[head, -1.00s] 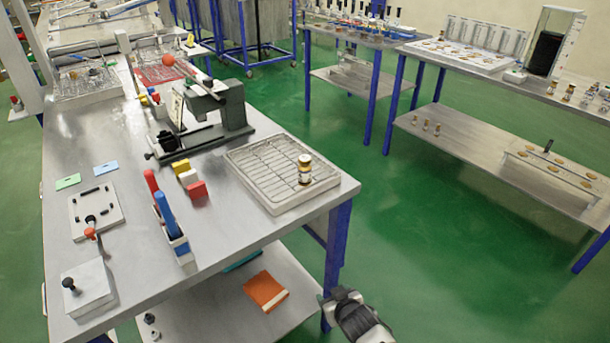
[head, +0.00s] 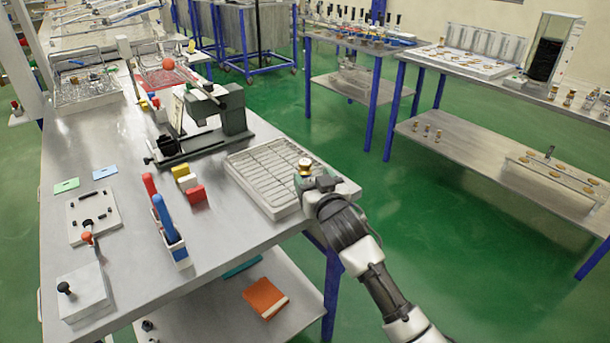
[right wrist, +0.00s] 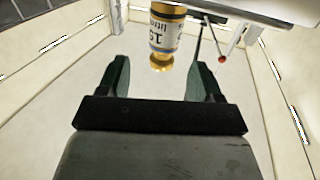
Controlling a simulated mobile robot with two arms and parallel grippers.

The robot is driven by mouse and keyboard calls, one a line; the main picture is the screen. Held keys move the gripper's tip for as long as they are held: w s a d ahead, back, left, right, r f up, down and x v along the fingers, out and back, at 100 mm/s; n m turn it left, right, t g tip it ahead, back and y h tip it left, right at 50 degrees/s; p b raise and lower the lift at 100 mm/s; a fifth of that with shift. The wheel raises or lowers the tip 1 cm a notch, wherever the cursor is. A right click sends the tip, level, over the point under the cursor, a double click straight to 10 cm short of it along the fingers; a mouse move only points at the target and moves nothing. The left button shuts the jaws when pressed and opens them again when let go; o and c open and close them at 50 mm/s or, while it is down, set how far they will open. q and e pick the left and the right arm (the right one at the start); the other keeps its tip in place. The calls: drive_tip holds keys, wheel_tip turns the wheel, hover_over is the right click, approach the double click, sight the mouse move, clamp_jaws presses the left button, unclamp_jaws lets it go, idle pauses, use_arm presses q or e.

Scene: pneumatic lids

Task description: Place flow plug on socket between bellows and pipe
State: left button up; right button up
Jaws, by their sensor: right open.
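The flow plug, by its look a small brass-capped cylinder with a white printed label (head: 304,166), stands at the right side of a wire-rack tray (head: 258,194) on the near bench. My right gripper (head: 316,183) is at the tray's right edge, in front of the plug and hiding its lower part. In the right wrist view the gripper (right wrist: 160,78) is open, and the plug (right wrist: 167,35) shows between and beyond its fingers, without visible contact. My left gripper is not in view. I cannot make out the socket, bellows or pipe for certain.
A dark green machine (head: 205,125) stands behind the tray. Yellow and red blocks (head: 188,182) and a holder with red and blue handles (head: 170,230) stand to its left. A side bench (head: 490,82) stands at the right, across green floor.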

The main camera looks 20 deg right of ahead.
sight(306, 170)
drive_tip(key=w, duration=0.5)
drive_tip(key=shift+a+f+p, duration=0.1)
drive_tip(key=shift+a+p, duration=0.2)
drive_tip(key=shift+s, duration=0.1)
drive_tip(key=shift+c, duration=0.3)
drive_tip(key=c, duration=1.1)
drive_tip(key=shift+c, duration=0.2)
drive_tip(key=shift+r, duration=0.2)
